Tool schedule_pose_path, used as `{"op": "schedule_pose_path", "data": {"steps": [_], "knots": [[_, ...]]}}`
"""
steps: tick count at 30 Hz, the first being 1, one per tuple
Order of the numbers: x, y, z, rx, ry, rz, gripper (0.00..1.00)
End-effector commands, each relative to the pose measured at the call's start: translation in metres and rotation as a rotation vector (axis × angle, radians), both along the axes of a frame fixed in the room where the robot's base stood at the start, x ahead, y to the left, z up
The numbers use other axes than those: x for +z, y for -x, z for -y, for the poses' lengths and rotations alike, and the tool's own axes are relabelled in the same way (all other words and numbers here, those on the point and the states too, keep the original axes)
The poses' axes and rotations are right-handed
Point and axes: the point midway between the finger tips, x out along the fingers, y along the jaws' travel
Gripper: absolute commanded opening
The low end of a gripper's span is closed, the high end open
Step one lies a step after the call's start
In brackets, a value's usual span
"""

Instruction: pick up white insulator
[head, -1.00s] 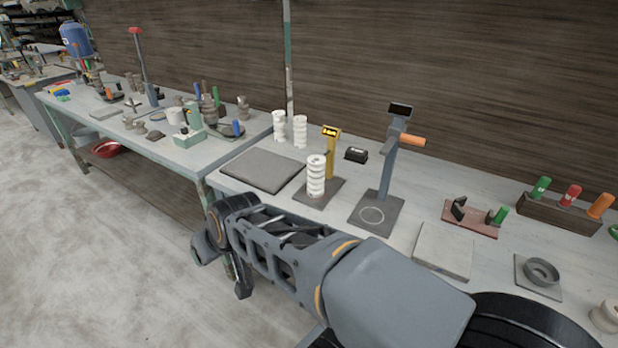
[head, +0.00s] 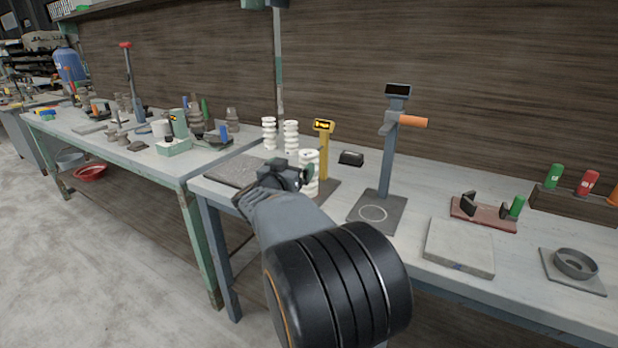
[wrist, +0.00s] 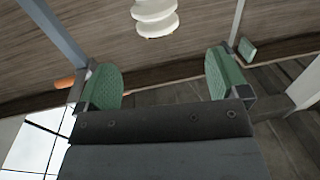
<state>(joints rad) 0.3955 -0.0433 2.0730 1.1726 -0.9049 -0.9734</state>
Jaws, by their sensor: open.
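A ribbed white insulator (head: 310,170) stands upright beside the yellow post on the front bench, partly hidden by my gripper. Two more white insulators, a left one (head: 269,134) and a right one (head: 291,138), stand farther back. My gripper (head: 292,178) is over the bench, just left of the front insulator in the head view. In the wrist view my gripper (wrist: 163,78) is open and empty, with green pads well apart. A white insulator (wrist: 155,16) shows beyond the fingertips, roughly centred between them, its upper part cut off by the frame edge.
A yellow post (head: 323,150) stands close behind the front insulator. A tall grey stand (head: 387,160) with an orange handle is to its right. A grey slab (head: 230,171) lies left of my gripper. A black box (head: 351,158) sits behind.

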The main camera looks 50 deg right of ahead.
Motion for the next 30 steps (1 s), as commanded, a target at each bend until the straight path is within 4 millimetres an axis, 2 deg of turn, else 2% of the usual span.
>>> {"op": "schedule_pose_path", "data": {"steps": [1,6,16,24,30], "knots": [[-0.002,-0.004,0.010,-0.002,0.000,-0.001,0.93],[-0.001,-0.014,0.034,0.002,0.000,0.000,0.93],[-0.001,-0.020,0.055,0.003,0.001,0.001,0.93],[-0.004,-0.029,0.089,0.004,0.001,0.000,0.93],[-0.002,-0.034,0.099,0.006,0.001,0.000,0.93]]}}
